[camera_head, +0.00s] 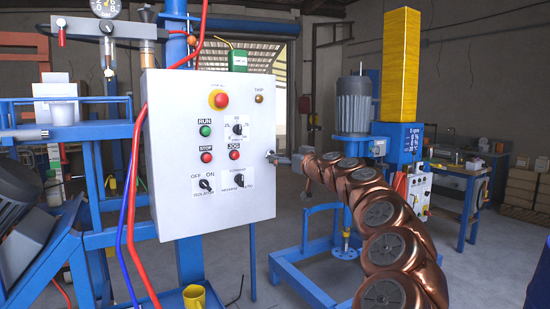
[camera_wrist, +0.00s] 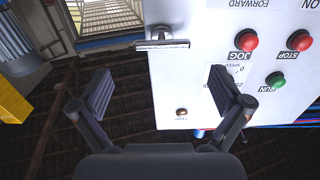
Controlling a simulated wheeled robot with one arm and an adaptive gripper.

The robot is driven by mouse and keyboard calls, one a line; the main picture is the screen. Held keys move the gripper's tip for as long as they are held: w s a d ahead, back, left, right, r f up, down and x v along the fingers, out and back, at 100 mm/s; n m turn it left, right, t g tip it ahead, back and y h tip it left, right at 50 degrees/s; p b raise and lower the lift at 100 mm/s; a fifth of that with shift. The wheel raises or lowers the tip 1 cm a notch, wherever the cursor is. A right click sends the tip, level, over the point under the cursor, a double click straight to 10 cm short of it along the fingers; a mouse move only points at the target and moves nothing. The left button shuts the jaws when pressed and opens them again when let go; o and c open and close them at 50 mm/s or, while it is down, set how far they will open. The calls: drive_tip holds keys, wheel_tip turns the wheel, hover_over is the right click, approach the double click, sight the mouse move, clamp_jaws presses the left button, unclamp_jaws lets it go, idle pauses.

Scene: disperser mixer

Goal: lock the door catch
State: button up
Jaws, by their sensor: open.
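The door catch is a small silver fitting (camera_head: 272,157) on the right edge of the white control cabinet (camera_head: 210,135). In the wrist view the door catch (camera_wrist: 163,41) shows as a horizontal metal bar at the cabinet edge, with a small metal part above it. My gripper (camera_wrist: 160,92) is open and empty. The catch appears above the gap between its two dark fingers, apart from both. The picture there is turned over, with the panel lettering upside down. In the head view my copper arm reaches to just right of the catch; the fingers are hard to make out.
The cabinet face carries a red emergency stop (camera_head: 219,99), buttons and rotary knobs. Red and blue hoses (camera_head: 132,215) hang at its left. The mixer, with a grey motor (camera_head: 353,103) and yellow column (camera_head: 400,65), stands behind my arm. A yellow mug (camera_head: 194,297) is below the cabinet.

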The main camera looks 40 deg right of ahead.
drive_tip(key=shift+w+d+p, duration=0.2)
drive_tip(key=shift+w+p, duration=0.1)
drive_tip(key=shift+w, duration=0.85)
drive_tip(key=shift+w+d+p, duration=0.15)
drive_tip(key=shift+w+p, duration=0.15)
drive_tip(key=shift+w, duration=0.85)
drive_tip(key=shift+w+d+p, duration=0.2)
drive_tip(key=shift+w+p, duration=0.1)
drive_tip(key=shift+w, duration=0.85)
drive_tip(key=shift+c, duration=0.3)
drive_tip(key=c, duration=1)
drive_tip(key=shift+c, duration=0.2)
